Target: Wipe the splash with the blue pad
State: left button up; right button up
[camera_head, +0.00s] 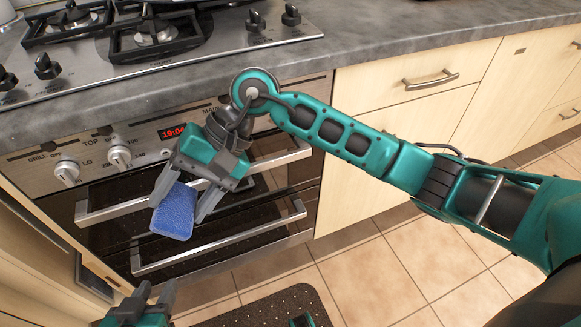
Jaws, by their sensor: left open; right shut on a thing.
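The blue pad (174,214) is between the fingers of my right gripper (180,205), which is shut on it. The pad hangs in front of the oven doors, below the countertop edge, and its lower end reaches past the fingertips. My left gripper (154,290) is open and empty at the bottom of the picture, lower than the pad and apart from it. I cannot make out a splash anywhere in this view.
The oven (222,234) has two bar handles close behind the pad. Above it are the grey countertop (385,28) and a gas hob (200,52). Wooden cupboards (385,110) stand to the right. A dark dotted mat (262,312) lies on the tiled floor.

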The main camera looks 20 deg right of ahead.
jog(key=shift+w+a+m+t+y, duration=0.1)
jog(key=shift+a+m+t+y, duration=0.15)
jog(key=shift+m+t+y, duration=0.55)
jog(key=t, duration=0.1)
jog(key=w+m+t+y+b, duration=0.1)
jog(key=d+m+t+y, duration=0.1)
jog(key=t, duration=0.1)
jog(key=shift+w+d+r, duration=0.1)
jog(key=shift+w+r, duration=0.15)
jog(key=shift+r, duration=0.15)
jog(key=w+d+f+m+t+h+b, duration=0.1)
jog(key=d+f+m+t+h+b, duration=0.2)
jog(key=d+t, duration=0.5)
jog(key=d+m+t+h, duration=0.2)
jog(key=d+m+t, duration=0.3)
jog(key=d, duration=0.5)
jog(key=w, duration=0.6)
jog(key=shift+w+a+f, duration=0.15)
jog(key=shift+a, duration=0.15)
jog(key=shift+w, duration=0.9)
